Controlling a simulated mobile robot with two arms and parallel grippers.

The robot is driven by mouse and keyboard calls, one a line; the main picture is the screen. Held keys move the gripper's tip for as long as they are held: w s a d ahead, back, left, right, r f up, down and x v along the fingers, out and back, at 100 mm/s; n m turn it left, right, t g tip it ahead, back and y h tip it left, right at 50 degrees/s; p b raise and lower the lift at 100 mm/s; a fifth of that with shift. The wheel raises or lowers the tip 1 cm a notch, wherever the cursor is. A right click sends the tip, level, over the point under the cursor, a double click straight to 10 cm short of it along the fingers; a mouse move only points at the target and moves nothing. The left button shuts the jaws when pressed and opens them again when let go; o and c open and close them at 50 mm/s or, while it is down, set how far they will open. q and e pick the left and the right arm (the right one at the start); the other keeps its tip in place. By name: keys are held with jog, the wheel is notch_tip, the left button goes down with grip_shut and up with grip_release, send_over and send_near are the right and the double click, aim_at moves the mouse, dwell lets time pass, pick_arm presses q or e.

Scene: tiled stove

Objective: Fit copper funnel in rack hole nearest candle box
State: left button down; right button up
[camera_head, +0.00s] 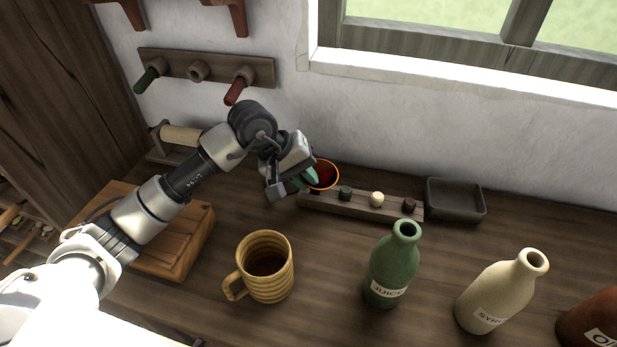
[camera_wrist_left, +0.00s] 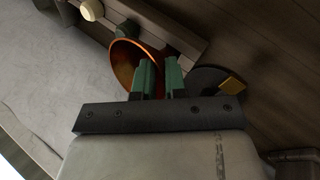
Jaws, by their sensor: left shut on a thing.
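The copper funnel (camera_head: 325,174) is at the left end of the low wooden rack (camera_head: 388,208) by the wall. Its orange-rimmed mouth faces up and shows again in the wrist view (camera_wrist_left: 124,62). My left gripper (camera_head: 304,180), with green fingertips (camera_wrist_left: 160,76), is shut on the funnel's rim side. The funnel's lower end is hidden, so I cannot tell whether it is in a hole. A green plug (camera_head: 345,192), a cream plug (camera_head: 377,198) and a dark red plug (camera_head: 409,205) stand along the rack. My right gripper is not in view.
A dark open box (camera_head: 456,213) stands just right of the rack, and a wooden box (camera_head: 178,258) is at the left. A ribbed mug (camera_head: 266,269), a green bottle (camera_head: 393,268) and a cream bottle (camera_head: 497,294) stand in front. A peg board (camera_head: 219,75) hangs on the wall.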

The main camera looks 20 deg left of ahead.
pick_arm(q)
jog(key=shift+d+r, duration=0.15)
jog(key=shift+r, duration=0.15)
jog(key=shift+a+r+h+b, duration=0.1)
jog(key=shift+a+h+b, duration=0.1)
jog(key=shift+h+b, duration=0.4)
jog(key=shift+a+r+g+b, duration=0.1)
jog(key=shift+g+b, duration=0.2)
jog(key=shift+b, duration=0.1)
jog(key=shift+w+a, duration=0.1)
jog(key=shift+w, duration=0.05)
jog(key=shift+w+a+n+b, duration=0.2)
jog(key=shift+a+n+b, duration=0.15)
jog(key=shift+b, duration=0.25)
jog(key=shift+a, duration=0.1)
